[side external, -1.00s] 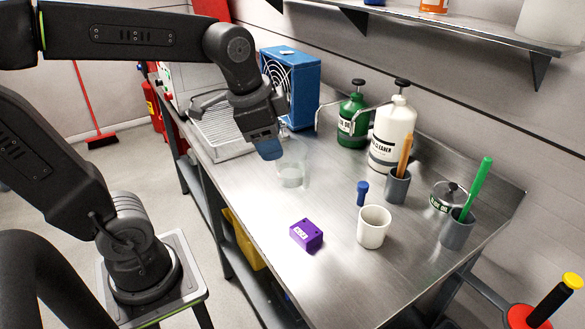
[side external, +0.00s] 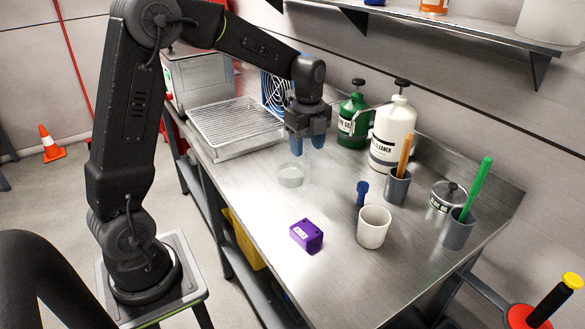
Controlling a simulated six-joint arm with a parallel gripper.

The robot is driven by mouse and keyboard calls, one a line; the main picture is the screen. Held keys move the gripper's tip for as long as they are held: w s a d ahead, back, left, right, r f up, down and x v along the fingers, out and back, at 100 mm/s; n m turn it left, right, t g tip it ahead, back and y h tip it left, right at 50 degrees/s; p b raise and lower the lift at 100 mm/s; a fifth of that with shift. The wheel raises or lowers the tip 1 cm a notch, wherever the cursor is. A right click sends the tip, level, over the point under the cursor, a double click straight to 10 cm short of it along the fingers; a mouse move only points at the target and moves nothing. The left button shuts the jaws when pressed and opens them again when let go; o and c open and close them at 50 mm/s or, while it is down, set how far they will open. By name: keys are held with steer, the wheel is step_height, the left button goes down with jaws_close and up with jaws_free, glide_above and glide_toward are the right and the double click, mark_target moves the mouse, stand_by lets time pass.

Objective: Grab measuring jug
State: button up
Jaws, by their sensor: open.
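The measuring jug (side external: 291,176) is a clear, see-through vessel standing on the steel bench. Its outline is faint, and its base shows best. My gripper (side external: 309,150) points down with its blue fingertips apart, at the jug's upper part and slightly to its right in the picture. I cannot tell whether the fingers touch the jug or stand in front of or behind it.
A wire-rack tray (side external: 236,127) and blue fan box stand behind. Green (side external: 353,121) and white (side external: 393,133) pump bottles are at the back right. A purple box (side external: 306,235), white cup (side external: 373,227) and blue-topped item (side external: 362,192) stand in front, with bare steel between.

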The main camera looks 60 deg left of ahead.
mark_target(307, 166)
step_height(307, 166, down, 3)
steer(key=shift+r, duration=0.1)
steer(key=f, duration=0.4)
steer(key=shift+s+d, duration=0.3)
steer(key=shift+d, duration=0.05)
steer(key=shift+f, duration=0.65)
steer(key=shift+c, duration=0.4)
jaws_close()
steer(key=shift+r, duration=0.1)
